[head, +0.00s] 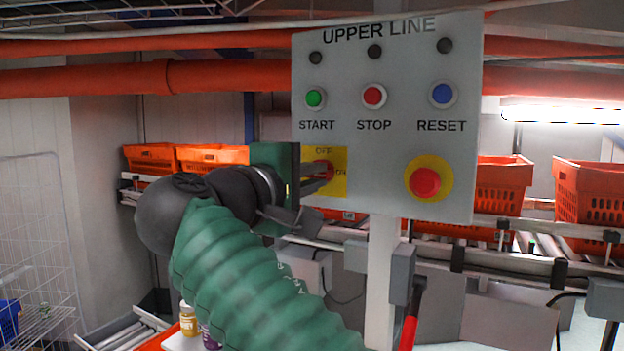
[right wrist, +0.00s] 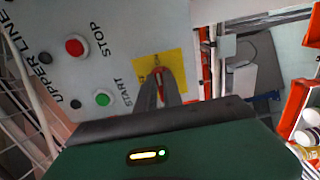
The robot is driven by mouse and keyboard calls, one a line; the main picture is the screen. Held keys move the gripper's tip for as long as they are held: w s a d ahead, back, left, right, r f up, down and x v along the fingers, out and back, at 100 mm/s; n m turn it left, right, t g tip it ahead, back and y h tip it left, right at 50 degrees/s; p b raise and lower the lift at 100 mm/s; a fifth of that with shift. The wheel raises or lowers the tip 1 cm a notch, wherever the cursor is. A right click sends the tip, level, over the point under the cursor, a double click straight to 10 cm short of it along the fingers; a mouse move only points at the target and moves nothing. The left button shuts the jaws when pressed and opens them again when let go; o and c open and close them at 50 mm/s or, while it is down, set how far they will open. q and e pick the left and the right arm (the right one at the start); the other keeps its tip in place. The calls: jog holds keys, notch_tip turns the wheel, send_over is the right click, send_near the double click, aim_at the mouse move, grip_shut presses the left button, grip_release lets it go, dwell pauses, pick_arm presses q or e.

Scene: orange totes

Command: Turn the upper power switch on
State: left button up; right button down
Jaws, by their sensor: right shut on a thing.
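The power switch (head: 325,171) is a red rotary knob on a yellow plate (head: 339,187) marked OFF at the top and ON at the right. It sits at the lower left of the grey UPPER LINE panel (head: 390,140). My right gripper (head: 322,177) reaches it from the left, its fingers shut on the knob. In the right wrist view the two fingers (right wrist: 158,88) close around the red knob (right wrist: 157,74) on the yellow plate. The fingers partly hide the knob, so its exact angle is unclear. My left gripper is not in view.
The panel also holds a green START button (head: 315,98), red STOP button (head: 374,96), blue RESET button (head: 442,94) and red emergency button (head: 424,182). A grey post (head: 382,270) supports it. Orange totes (head: 500,188) stand on conveyors behind. A wire cage (head: 35,220) is at left.

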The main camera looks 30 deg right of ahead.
jog(key=shift+f, duration=0.3)
jog(key=c, duration=1.7)
grip_release()
jog(key=shift+o, duration=1.1)
jog(key=shift+s+a+r, duration=0.1)
jog(key=shift+r, duration=0.05)
jog(key=v, duration=1.7)
jog(key=shift+b, duration=0.4)
